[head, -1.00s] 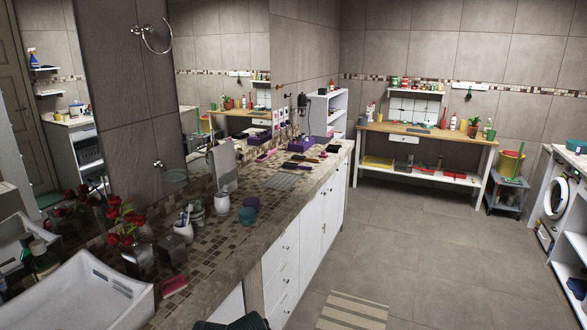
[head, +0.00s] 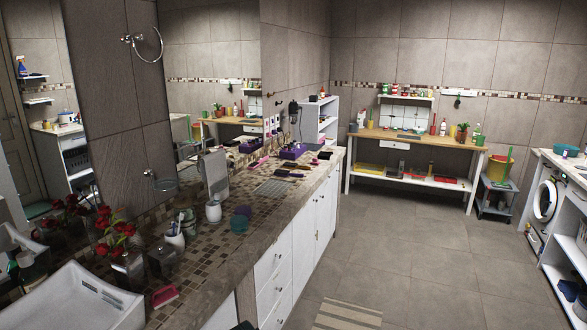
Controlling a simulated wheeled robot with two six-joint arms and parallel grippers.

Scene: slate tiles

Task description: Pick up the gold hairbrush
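Several small dark and brownish brush-like items (head: 284,172) lie on the tiled counter (head: 232,258) towards its far half, in front of the purple box. One of them may be the gold hairbrush, but at this distance I cannot tell which.
The counter carries a white sink (head: 82,302), a pink dustpan-like item (head: 164,296), a white jar (head: 213,211), teal and purple round items (head: 240,221) and a purple box (head: 293,152). A workbench (head: 425,138) stands at the back. The grey floor (head: 410,255) beside the counter is mostly clear.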

